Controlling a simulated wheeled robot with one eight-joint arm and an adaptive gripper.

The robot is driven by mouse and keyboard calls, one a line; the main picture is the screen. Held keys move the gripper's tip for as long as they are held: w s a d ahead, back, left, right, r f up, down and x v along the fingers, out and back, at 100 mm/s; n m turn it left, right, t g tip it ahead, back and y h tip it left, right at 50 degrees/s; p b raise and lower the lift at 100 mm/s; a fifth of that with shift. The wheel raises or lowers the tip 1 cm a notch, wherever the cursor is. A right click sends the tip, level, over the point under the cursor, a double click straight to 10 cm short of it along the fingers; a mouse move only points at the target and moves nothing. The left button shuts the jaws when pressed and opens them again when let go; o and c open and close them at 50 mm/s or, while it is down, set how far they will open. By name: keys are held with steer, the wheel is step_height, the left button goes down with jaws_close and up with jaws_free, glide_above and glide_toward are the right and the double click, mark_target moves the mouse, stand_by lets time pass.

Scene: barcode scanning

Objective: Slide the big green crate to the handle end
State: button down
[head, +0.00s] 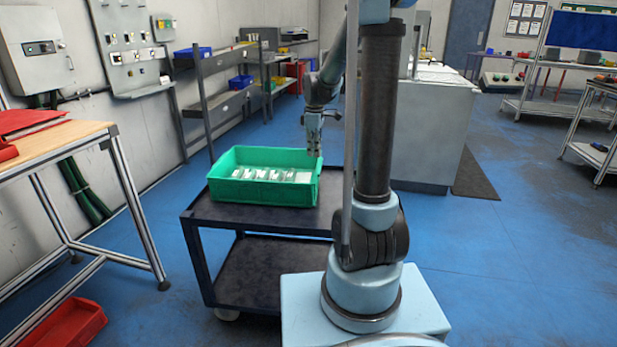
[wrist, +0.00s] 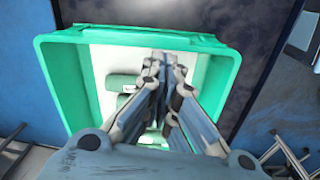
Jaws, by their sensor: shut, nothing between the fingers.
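The big green crate (head: 262,192) sits on the left part of the dark cart's top deck (head: 270,217). A row of several pale packages (head: 262,174) lies inside it. My gripper (head: 315,153) is at the crate's right end, close to the right wall. In the wrist view my gripper (wrist: 163,58) is shut and empty, and its fingers cover part of the crate's inside. The crate's rim (wrist: 140,37) crosses just beyond the fingertips there. I cannot tell whether the fingers touch the crate. No cart handle is clear to me; my arm hides the cart's right side.
A wooden-topped workbench (head: 60,140) stands at the left, with a red bin (head: 62,325) below it. Shelving (head: 228,103) stands behind the cart. A grey cabinet (head: 432,135) is behind my arm. Bare deck shows in front of the crate. The blue floor at right is open.

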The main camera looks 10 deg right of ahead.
steer(key=shift+n, duration=0.8)
steer(key=w+f, duration=0.1)
steer(key=f, duration=0.3)
steer(key=w+f, duration=0.2)
steer(key=f, duration=0.2)
steer(key=w+a+f, duration=0.1)
steer(key=f, duration=0.3)
steer(key=shift+w+a+f, duration=0.1)
steer(key=shift+w+f, duration=0.05)
steer(key=shift+f, duration=0.15)
